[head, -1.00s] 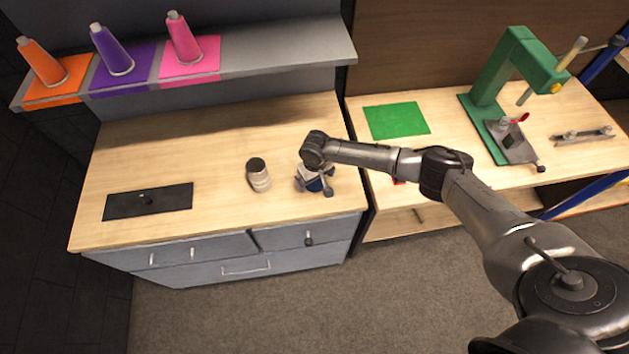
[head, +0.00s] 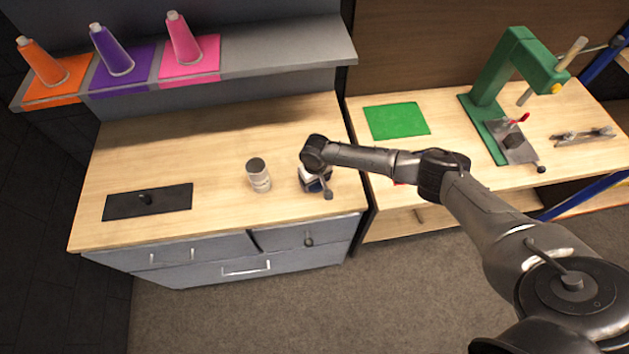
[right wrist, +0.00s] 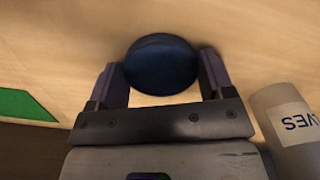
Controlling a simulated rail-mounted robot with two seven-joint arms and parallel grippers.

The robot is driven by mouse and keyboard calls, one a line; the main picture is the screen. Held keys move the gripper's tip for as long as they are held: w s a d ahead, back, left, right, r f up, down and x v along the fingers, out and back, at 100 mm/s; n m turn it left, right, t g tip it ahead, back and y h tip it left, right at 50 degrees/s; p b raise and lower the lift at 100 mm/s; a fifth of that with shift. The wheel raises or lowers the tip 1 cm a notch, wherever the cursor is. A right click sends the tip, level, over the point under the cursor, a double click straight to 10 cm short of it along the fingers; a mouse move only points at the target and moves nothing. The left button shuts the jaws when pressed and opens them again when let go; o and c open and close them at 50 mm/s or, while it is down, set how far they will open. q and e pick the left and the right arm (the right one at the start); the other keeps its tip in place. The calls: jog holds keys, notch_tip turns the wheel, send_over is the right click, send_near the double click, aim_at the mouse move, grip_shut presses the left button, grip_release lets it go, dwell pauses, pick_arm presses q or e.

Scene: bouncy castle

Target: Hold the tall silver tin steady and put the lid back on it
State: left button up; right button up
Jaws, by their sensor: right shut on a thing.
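The tall silver tin (head: 260,181) stands upright on the wooden worktop in the head view, with a dark round top. In the right wrist view the tin (right wrist: 285,118) is at the right edge, with part of its label showing. My right gripper (head: 317,184) is just right of the tin, low over the worktop. In the right wrist view my right gripper (right wrist: 162,75) is shut on a dark blue round lid (right wrist: 160,62), one finger on each side. Whether the lid touches the worktop, I cannot tell. In the head view my wrist mostly hides it. My left gripper is out of view.
A black mat (head: 118,206) with a small dark knob-like thing lies at the left of the worktop (head: 200,150). A shelf with coloured cones runs behind. A green mat (head: 397,120) and a green press (head: 487,100) are on the right bench.

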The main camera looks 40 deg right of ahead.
jog(key=shift+r, duration=0.1)
jog(key=shift+c, duration=0.3)
notch_tip(320, 180, up, 4)
jog(key=shift+r, duration=0.1)
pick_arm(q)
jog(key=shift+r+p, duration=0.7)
pick_arm(e)
jog(key=s+d+r, duration=0.5)
jog(key=s+r, duration=0.1)
jog(key=s, duration=0.4)
jog(key=shift+s+d+r, duration=0.2)
jog(key=shift+r, duration=0.1)
